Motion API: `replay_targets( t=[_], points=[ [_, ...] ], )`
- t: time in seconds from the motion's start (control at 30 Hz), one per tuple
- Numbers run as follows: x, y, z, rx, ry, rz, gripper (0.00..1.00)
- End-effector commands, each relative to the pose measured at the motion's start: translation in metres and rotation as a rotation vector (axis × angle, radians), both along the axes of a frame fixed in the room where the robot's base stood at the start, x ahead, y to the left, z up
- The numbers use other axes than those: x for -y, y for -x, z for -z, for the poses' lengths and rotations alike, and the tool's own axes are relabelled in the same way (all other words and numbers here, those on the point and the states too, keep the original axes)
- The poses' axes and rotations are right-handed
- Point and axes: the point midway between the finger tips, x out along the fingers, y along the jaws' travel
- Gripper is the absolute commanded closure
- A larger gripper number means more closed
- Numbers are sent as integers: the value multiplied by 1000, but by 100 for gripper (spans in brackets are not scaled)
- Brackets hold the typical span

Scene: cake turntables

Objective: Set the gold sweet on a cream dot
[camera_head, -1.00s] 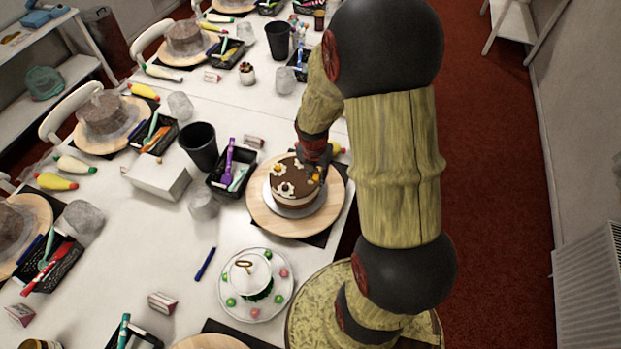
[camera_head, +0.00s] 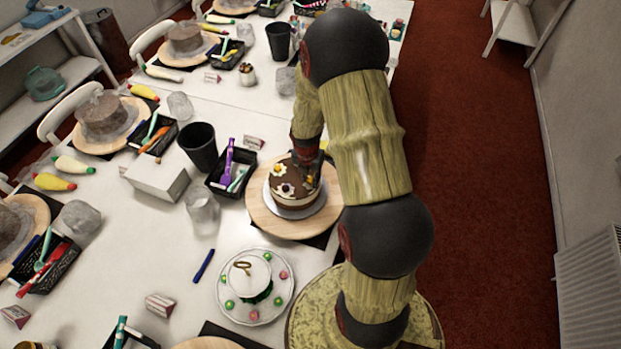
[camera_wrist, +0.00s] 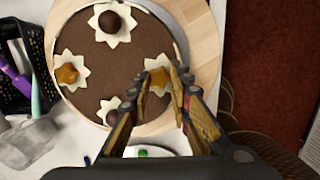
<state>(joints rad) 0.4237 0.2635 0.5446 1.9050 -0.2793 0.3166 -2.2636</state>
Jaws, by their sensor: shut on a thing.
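The brown-topped cake (camera_head: 283,178) stands on a round wooden board (camera_head: 262,214). In the wrist view its top (camera_wrist: 95,85) carries several white star-shaped cream dots. The far dot (camera_wrist: 122,38) and the near dot (camera_wrist: 104,106) each bear a brown ball. The left dot (camera_wrist: 78,88) bears a gold star sweet. My gripper (camera_wrist: 160,76) is at the right-hand dot (camera_wrist: 151,64), its fingers closed on a gold sweet (camera_wrist: 159,80) over that dot. I cannot tell whether this sweet touches the cream. In the head view my gripper (camera_head: 308,172) is low over the cake's right side.
A black tray of tools (camera_head: 231,170) and a black cup (camera_head: 199,146) stand left of the cake.

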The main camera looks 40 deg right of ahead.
Motion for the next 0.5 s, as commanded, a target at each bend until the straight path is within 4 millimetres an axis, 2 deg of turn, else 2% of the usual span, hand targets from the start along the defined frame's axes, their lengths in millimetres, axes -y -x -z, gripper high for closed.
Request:
replay_targets(
  t=[0.2,0.23,0.5],
  points=[
    [0,0,3,-1,0,0,90],
    [0,0,3,0,0,0,78],
    [0,0,3,-1,-1,0,63]
  ],
)
